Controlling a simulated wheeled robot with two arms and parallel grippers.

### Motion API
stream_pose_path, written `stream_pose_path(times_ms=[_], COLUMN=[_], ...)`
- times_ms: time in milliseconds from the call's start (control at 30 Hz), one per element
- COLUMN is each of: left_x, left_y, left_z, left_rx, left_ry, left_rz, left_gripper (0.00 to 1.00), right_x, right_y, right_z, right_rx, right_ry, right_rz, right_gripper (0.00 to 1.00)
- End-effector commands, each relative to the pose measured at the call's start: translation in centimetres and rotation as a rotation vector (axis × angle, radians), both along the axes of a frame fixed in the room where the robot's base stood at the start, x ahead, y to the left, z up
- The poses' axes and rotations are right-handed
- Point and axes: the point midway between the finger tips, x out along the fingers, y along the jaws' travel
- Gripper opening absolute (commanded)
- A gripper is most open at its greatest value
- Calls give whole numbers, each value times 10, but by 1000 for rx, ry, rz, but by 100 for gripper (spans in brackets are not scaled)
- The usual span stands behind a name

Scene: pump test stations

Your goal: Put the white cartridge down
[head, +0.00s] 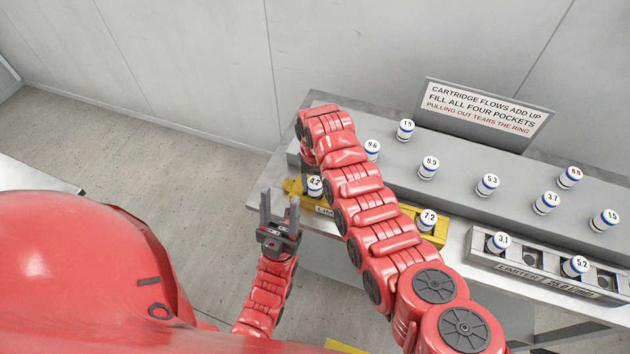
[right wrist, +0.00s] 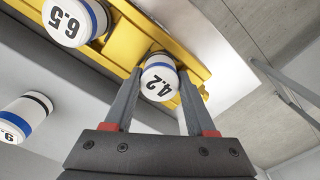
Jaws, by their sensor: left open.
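The white cartridge marked 4.2 (head: 314,185) with a blue band is at the left end of the yellow holder (head: 440,232). It also shows in the right wrist view (right wrist: 160,80), upright, between the fingers of my right gripper (right wrist: 160,72). These fingers look closed against its two sides. Whether its base is fully down in a pocket cannot be told. My right gripper is mostly hidden behind its own arm in the head view. My left gripper (head: 279,202) is open and empty, in front of the bench and left of the yellow holder.
A cartridge marked 6.5 (right wrist: 75,20) stands beside it in the yellow holder; one marked 7.2 (head: 428,220) is near its other end. A grey holder (head: 508,262) has 3.1 and 5.2. Several cartridges stand on the grey shelf (head: 455,190). A sign (head: 483,110) stands behind.

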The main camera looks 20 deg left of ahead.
Motion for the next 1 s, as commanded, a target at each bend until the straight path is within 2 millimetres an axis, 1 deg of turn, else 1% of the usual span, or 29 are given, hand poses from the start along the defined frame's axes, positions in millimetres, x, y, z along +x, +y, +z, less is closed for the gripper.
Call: stream_pose_path(times_ms=[33,100,133,367,500,567,733,833,867,900,1000], left_x=[0,0,0,0,0,0,0,0,0,0,0], left_y=[0,0,0,0,0,0,0,0,0,0,0], left_z=[1,1,1,1,6,1,-8,-19,-19,-10,-4], left_rx=[0,0,0,0,0,0,0,0,0,0,0], left_ry=[-1,-1,-1,-1,-1,-1,0,-1,-1,0,-1], left_rz=[0,0,0,0,0,0,0,0,0,0,0], left_gripper=[50,50,50,50,50,50,50,50,50,50,50], right_x=[0,0,0,0,0,0,1,2,1,3,2], right_y=[-1,-1,-1,-1,0,0,0,1,0,-1,-1], right_z=[0,0,0,0,6,8,33,58,68,84,105], right_rx=[-1,-1,-1,-1,-1,0,5,4,4,3,1], right_ry=[1,2,2,2,1,0,-5,-7,-6,-5,-2], right_rz=[-1,-1,-1,0,0,0,-1,0,0,-2,-3], right_gripper=[68,81,84,84,84,84,84,84,84,84,84])
